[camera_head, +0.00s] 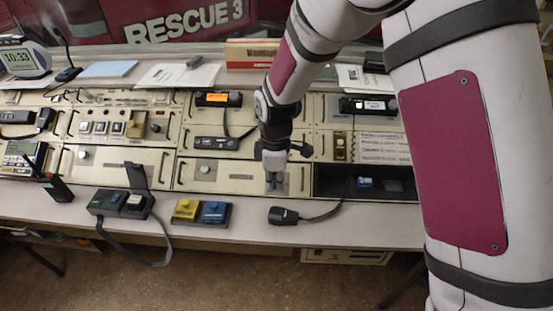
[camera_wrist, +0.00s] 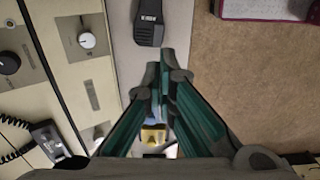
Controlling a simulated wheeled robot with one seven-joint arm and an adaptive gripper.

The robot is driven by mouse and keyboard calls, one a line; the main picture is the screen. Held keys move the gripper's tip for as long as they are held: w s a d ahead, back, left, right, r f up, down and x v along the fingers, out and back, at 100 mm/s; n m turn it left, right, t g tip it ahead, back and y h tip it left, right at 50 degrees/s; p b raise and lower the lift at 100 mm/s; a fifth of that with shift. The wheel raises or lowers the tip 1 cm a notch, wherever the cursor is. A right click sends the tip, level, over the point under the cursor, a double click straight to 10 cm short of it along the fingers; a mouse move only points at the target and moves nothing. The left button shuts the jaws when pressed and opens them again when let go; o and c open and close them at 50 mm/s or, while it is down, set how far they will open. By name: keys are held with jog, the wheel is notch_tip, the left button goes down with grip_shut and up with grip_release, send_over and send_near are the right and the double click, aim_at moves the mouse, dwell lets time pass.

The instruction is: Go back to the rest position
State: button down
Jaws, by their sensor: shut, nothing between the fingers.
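My gripper (camera_head: 275,181) hangs at the end of my arm, low over the front part of the console panel (camera_head: 225,178). In the wrist view my gripper's two green-sided fingers (camera_wrist: 165,65) come together at their tips, with nothing held between them. In the head view the fingertips are small and partly blend with the panel, so I cannot tell whether they touch it. A black hand microphone (camera_head: 284,215) lies on the desk ledge just in front of the gripper. It also shows beyond the fingertips in the wrist view (camera_wrist: 150,22).
A yellow-and-blue button box (camera_head: 200,211) and a black switch box with raised cover (camera_head: 122,203) stand on the front ledge. A handheld radio (camera_head: 55,187) stands at left. An open dark recess (camera_head: 335,182) lies right of my gripper. A wooden box (camera_head: 250,54) stands behind.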

jog(key=s+d+r+m+t, duration=0.1)
jog(key=s+d+r+m, duration=0.4)
jog(key=r, duration=0.5)
jog(key=s+d+r+m+t, duration=0.1)
jog(key=s+d+r+m, duration=0.15)
jog(key=d+r, duration=0.65)
jog(key=s+d+r+m+t, duration=0.1)
jog(key=s+d+r+m, duration=0.2)
jog(key=s+m, duration=0.2)
jog(key=s+d+r+m+t, duration=0.1)
jog(key=s+d+r+m, duration=0.3)
jog(key=s, duration=0.6)
jog(key=shift+s+m+t, duration=0.3)
jog(key=shift+m+t, duration=0.1)
jog(key=shift+m, duration=0.15)
